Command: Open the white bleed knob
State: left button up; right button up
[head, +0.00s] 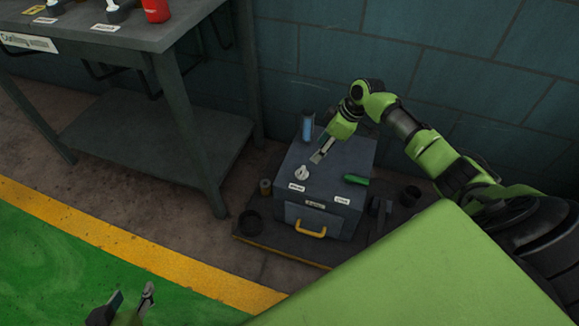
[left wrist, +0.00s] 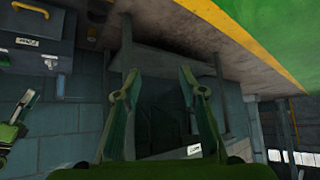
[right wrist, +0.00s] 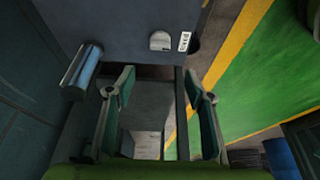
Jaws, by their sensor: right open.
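The white bleed knob (head: 303,172) stands on top of a grey box (head: 330,160), behind a small white label. It also shows in the right wrist view (right wrist: 160,41) at the top, beyond my fingertips. My right gripper (head: 318,156) is over the box top, just behind and right of the knob in the head view. It is open and empty in the right wrist view (right wrist: 160,82), apart from the knob. My left gripper (head: 131,300) is low at the bottom left of the head view, far from the box. It is open and empty in the left wrist view (left wrist: 158,76).
A blue cylinder (head: 307,128) stands at the box's back left. A green handle (head: 356,180) lies at its right. A yellow handle (head: 311,230) is on the front. A table (head: 150,35) with a red object (head: 156,10) stands left. The green floor is clear.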

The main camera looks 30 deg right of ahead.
aim_at(302, 169)
pick_arm(q)
jog(key=w+d+r+t+h+b, duration=0.2)
jog(key=w+d+r+t+b, duration=0.15)
jog(key=w+r+t, duration=0.65)
pick_arm(e)
jog(key=x, duration=1)
jog(key=shift+f, duration=0.25)
jog(key=b+x, duration=0.1)
jog(key=x, duration=0.1)
jog(key=shift+w+f+b, duration=0.1)
jog(key=shift+f+b, duration=0.2)
jog(key=shift+b, duration=0.1)
jog(key=shift+f, duration=0.2)
pick_arm(q)
jog(key=s+r+t+h, duration=0.1)
jog(key=s+r+t, duration=0.1)
jog(key=r, duration=0.6)
jog(key=s+d+r+t+h, duration=0.1)
jog(key=s+r+t, duration=0.1)
jog(key=r, duration=0.5)
jog(key=shift+d+r+m+t+h, duration=0.3)
jog(key=shift+r+m+t, duration=0.1)
pick_arm(e)
jog(key=c, duration=1.1)
